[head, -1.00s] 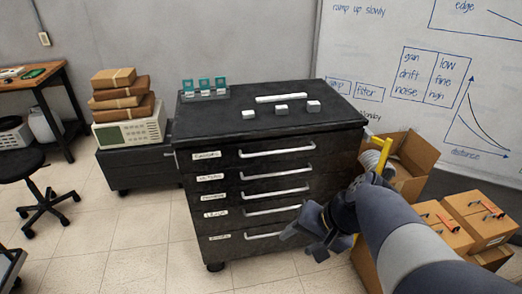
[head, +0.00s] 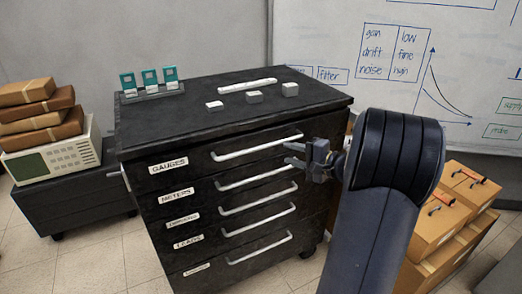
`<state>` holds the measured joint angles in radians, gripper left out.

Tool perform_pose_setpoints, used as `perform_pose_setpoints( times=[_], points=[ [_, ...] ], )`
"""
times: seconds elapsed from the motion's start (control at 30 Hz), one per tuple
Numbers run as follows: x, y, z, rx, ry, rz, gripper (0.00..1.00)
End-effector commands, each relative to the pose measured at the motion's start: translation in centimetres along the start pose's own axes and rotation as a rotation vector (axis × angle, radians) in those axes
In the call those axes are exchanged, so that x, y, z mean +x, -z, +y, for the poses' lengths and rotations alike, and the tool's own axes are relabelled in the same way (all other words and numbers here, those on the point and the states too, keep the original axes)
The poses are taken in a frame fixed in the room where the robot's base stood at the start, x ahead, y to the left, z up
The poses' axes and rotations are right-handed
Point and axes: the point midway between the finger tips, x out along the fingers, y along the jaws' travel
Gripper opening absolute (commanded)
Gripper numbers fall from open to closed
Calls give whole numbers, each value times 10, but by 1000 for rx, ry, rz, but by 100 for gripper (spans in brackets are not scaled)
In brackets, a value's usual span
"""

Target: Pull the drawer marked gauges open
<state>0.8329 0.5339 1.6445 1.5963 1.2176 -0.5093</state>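The black drawer cabinet (head: 145,203) stands in front of me with several drawers, each with a white label and a pale bar handle. The top drawer (head: 195,165) carries the label GAUGES (head: 168,165) and looks closed. Its handle (head: 256,148) is a long pale bar. My gripper (head: 290,154) is in front of the cabinet's right side, near the right end of the gauges handle and above the METERS drawer's handle (head: 256,177). Its fingers point left and look apart, with nothing seen between them. I cannot tell whether they touch the handle.
On the cabinet top (head: 200,90) are teal-and-white items (head: 150,79), small blocks (head: 254,97) and a white bar (head: 248,86). Cardboard boxes (head: 455,210) stand at the right. An instrument (head: 55,157) with brown parcels sits at the left. Floor shows in front.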

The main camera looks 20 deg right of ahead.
Motion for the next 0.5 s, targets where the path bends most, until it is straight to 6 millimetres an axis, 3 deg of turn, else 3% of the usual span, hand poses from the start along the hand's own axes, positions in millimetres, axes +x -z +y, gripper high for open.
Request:
perform_pose_setpoints(
  times=[0.3,0.5],
  points=[
    [61,-3,0,1,-3,-7,34],
    [87,-2,0,0,-3,-5,34]
  ],
)
